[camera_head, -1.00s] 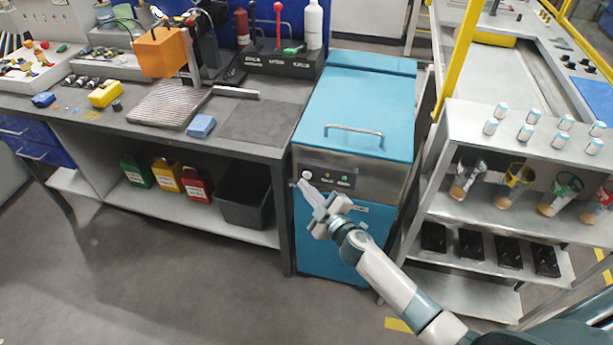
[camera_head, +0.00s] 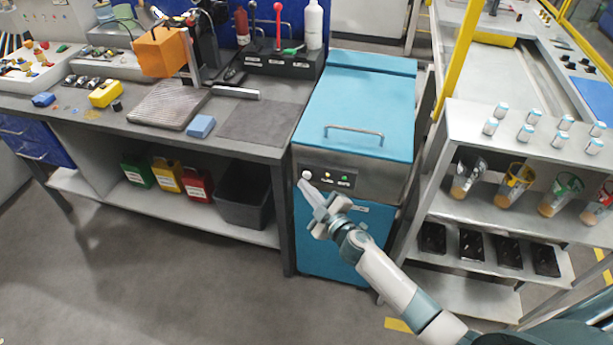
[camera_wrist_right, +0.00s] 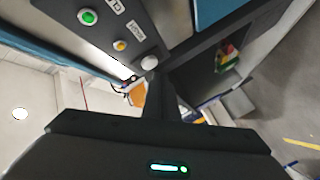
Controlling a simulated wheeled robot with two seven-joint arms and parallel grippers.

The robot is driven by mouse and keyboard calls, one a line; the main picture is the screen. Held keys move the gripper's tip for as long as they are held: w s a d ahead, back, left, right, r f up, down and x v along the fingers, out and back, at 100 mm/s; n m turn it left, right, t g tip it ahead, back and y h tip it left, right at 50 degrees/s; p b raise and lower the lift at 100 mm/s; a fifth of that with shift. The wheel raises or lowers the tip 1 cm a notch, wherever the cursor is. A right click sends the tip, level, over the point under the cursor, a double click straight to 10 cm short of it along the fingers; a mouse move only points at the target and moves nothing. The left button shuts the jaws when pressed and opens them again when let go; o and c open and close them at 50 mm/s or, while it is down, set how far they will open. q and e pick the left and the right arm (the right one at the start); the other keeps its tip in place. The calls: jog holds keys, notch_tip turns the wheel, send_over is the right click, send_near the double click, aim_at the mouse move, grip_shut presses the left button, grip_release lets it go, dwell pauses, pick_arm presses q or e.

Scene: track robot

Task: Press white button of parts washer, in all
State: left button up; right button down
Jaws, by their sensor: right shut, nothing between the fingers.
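The parts washer (camera_head: 357,105) is a blue-lidded steel cabinet with a dark control panel on its front. The white button (camera_head: 306,174) is at the left end of that panel, and it also shows in the right wrist view (camera_wrist_right: 149,63). My right gripper (camera_head: 308,187) is shut and empty, its fingertips just below and in front of the white button. In the right wrist view its fingertips (camera_wrist_right: 152,76) are at the button's lower edge; I cannot tell whether they touch it. My left gripper is not in view.
A green button (camera_wrist_right: 88,17) and a yellow one (camera_wrist_right: 119,45) sit on the same panel. A workbench (camera_head: 262,151) stands close on the left, with a black bin (camera_head: 243,209) under it. A metal shelf rack (camera_head: 470,118) stands on the right. The floor in front is clear.

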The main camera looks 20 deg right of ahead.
jog(key=shift+w+d, duration=0.5)
jog(key=shift+w, duration=0.2)
dwell(1.1)
dwell(0.4)
jog(key=shift+s+a, duration=0.5)
jog(key=shift+s, duration=0.2)
jog(key=shift+s+a+p, duration=0.25)
jog(key=shift+s+a, duration=0.45)
jog(key=shift+s, duration=0.35)
jog(key=shift+s+a+p, duration=0.2)
jog(key=shift+s+a, duration=0.5)
jog(key=shift+s, duration=0.35)
jog(key=shift+f, duration=0.1)
